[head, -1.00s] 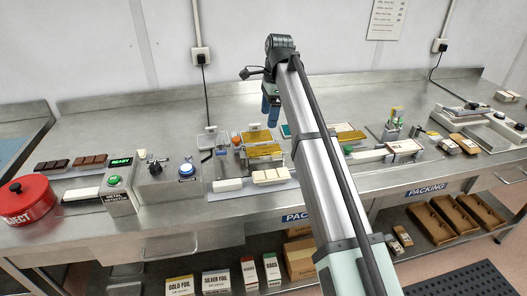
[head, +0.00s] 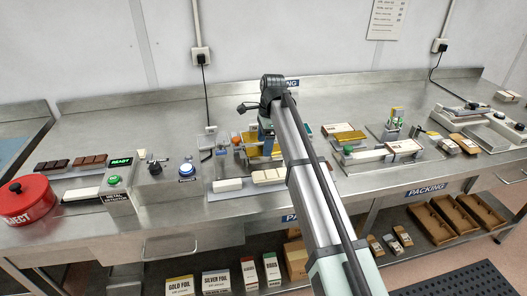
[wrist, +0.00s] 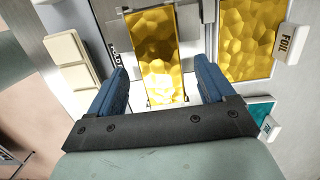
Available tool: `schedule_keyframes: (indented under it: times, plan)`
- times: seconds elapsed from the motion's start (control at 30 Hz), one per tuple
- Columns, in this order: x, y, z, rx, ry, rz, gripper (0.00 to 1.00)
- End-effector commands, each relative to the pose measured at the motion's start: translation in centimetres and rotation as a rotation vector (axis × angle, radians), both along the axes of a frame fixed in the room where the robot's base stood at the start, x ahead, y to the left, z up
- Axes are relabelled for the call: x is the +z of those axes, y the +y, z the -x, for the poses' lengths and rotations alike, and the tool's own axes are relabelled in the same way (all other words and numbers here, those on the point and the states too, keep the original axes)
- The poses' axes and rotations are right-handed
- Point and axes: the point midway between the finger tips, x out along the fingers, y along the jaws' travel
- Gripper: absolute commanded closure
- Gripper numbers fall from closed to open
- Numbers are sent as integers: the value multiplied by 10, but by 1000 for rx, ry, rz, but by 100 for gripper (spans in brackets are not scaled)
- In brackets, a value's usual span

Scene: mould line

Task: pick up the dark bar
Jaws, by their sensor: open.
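The dark bar (head: 52,165), a dark brown segmented bar, lies on a light tray at the left of the bench in the head view. It is out of the wrist view. My gripper (head: 265,138) is well to the right of it, low over the wrapping area at mid-bench, and partly hidden by my arm. In the wrist view my gripper (wrist: 159,65) shows two blue fingers apart, with nothing held. A gold foil sheet (wrist: 158,45) lies beneath and between them.
A brown bar (head: 90,160) lies beside the dark bar. The red reject bin (head: 30,203), metal detector (head: 118,180) and a blue-button box (head: 187,178) stand on the left side. A cream bar (head: 269,175) lies in front of the foil area. Open steel lies behind.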

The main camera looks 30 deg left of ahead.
Motion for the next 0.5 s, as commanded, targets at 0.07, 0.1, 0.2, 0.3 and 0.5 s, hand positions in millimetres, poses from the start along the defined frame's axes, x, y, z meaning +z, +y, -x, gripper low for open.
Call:
schedule_keyframes:
  times: [0.07, 0.1, 0.2, 0.3, 0.5]
  plan:
    - [-9, 0, 1, 0, 1, 1, 18]
    - [-11, 0, 1, 0, 1, 1, 18]
    - [-11, 1, 1, 0, 0, 0, 18]
    - [-11, 1, 1, 0, 0, 0, 18]
    - [-11, 1, 1, 0, 0, 0, 35]
